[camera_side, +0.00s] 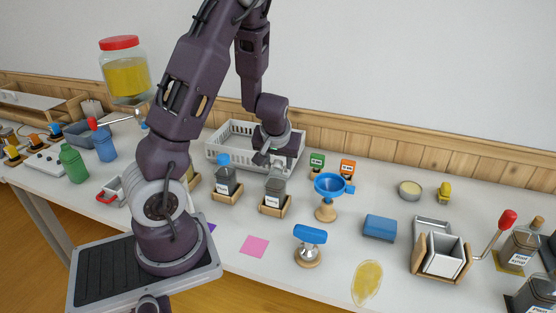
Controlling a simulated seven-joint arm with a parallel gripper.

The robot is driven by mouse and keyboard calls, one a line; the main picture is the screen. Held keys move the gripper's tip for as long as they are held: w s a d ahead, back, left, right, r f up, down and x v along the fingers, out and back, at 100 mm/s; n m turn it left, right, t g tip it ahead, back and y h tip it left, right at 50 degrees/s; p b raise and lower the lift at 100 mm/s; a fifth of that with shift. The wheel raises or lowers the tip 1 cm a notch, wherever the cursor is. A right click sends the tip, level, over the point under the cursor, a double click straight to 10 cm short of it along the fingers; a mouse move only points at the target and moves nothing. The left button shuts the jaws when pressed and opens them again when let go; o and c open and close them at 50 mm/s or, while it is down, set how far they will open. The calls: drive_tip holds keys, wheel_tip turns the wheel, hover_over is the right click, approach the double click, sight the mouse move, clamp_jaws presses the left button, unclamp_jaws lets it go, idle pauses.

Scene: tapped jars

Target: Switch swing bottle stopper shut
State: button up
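I cannot single out a swing bottle stopper for certain at this size. A grey labelled jar (274,194) stands upright in a wooden holder, just below my gripper (266,160). Another grey jar with a blue top (226,181) stands in a similar holder to its left. At the right edge stand a labelled syrup bottle (519,248) with a brown top and a second dark labelled bottle (533,293), cut off by the frame. My gripper points down, above and slightly behind the middle jar. Its fingers are small and dark, so their opening is unclear. My arm hides part of the table.
A white basket (228,137) stands behind the jars. A blue funnel on a stand (329,186), a blue-topped stand (309,243), a blue block (380,228) and a wooden box with a metal container (442,258) stand to the right. A yellow puddle (367,283) lies in front.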

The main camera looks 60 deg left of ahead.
drive_tip(key=v, duration=0.7)
drive_tip(key=shift+r, duration=0.1)
drive_tip(key=shift+c, duration=0.9)
drive_tip(key=w+d+f+m, duration=0.1)
drive_tip(key=m, duration=0.1)
drive_tip(key=w+d+f+m+g, duration=0.1)
drive_tip(key=d+m, duration=0.1)
drive_tip(key=w+d+f+m, duration=0.1)
drive_tip(key=w+d+m, duration=0.1)
drive_tip(key=shift+f+m+g, duration=0.2)
drive_tip(key=shift+m+g, duration=0.1)
drive_tip(key=shift+g, duration=0.1)
drive_tip(key=c, duration=0.8)
drive_tip(key=m, duration=0.1)
drive_tip(key=d+f+m+g, duration=0.1)
drive_tip(key=m+y, duration=0.1)
drive_tip(key=m, duration=0.1)
drive_tip(key=shift+w+d+f+g, duration=0.15)
drive_tip(key=shift+w+d+g, duration=0.15)
drive_tip(key=shift+g, duration=0.1)
clamp_jaws()
drive_tip(key=a+f+m+g+y, duration=0.1)
drive_tip(key=a+f+m+y, duration=0.2)
drive_tip(key=a, duration=0.5)
drive_tip(key=shift+a+f+m+g+y, duration=0.3)
drive_tip(key=shift+m+y, duration=0.6)
drive_tip(key=shift+m, duration=0.2)
